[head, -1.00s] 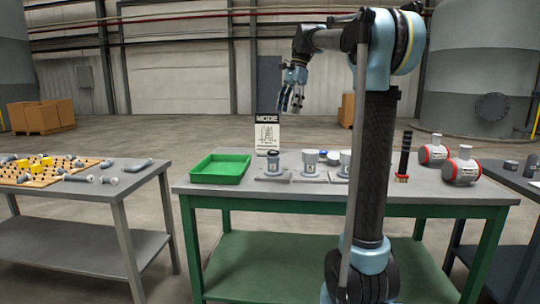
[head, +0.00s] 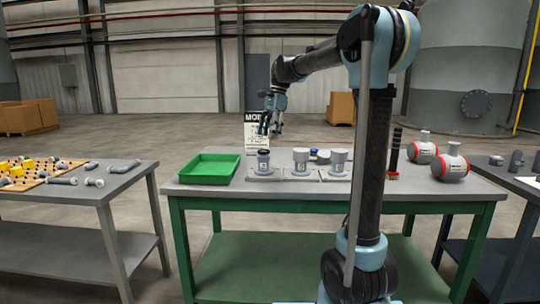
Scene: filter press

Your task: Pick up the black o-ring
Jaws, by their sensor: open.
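A black o-ring seems to be the dark band at the top of the left grey fitting (head: 263,163), though it is too small to be sure. This fitting stands upright on a grey plate on the green-legged workbench (head: 330,201). My gripper (head: 271,131) hangs above and slightly right of this fitting, pointing down. Its fingers are apart, with nothing seen between them. It partly covers the mode sign (head: 252,117) behind it.
Two more grey fittings, one in the middle (head: 301,160) and one on the right (head: 338,162), stand close by. A green tray (head: 209,179) lies to the left.

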